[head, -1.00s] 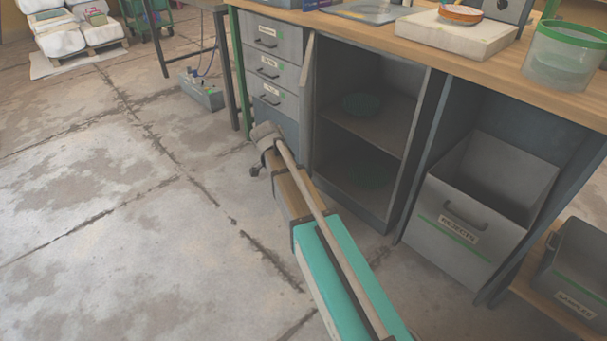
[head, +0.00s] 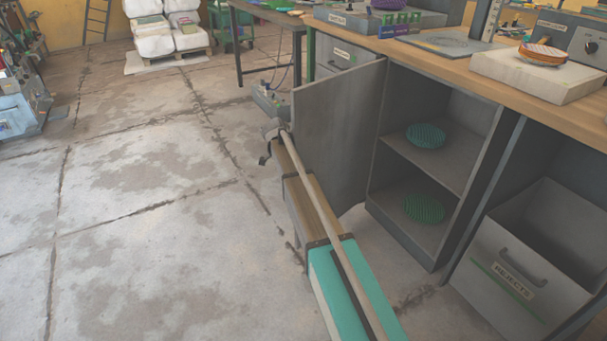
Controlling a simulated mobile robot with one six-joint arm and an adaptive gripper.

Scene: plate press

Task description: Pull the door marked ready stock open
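The grey cabinet door (head: 338,142) stands wide open, swung out to the left of its cabinet. Its plain inner face shows; any ready stock marking is on a side I cannot see. The open cabinet (head: 408,218) has two levels, with a green ribbed disc (head: 426,136) on the shelf and another green disc (head: 424,208) at the bottom. My gripper (head: 267,148) is at the end of the arm, by the door's free left edge. Its fingers are small and partly hidden, so I cannot tell whether it touches the door or is open.
The door covers most of the drawers (head: 340,54). An open rejects bin (head: 520,280) stands to the right of the cabinet. The wooden worktop (head: 460,75) runs above. A small grey box (head: 270,100) lies on the floor behind my gripper. The concrete floor at left is clear.

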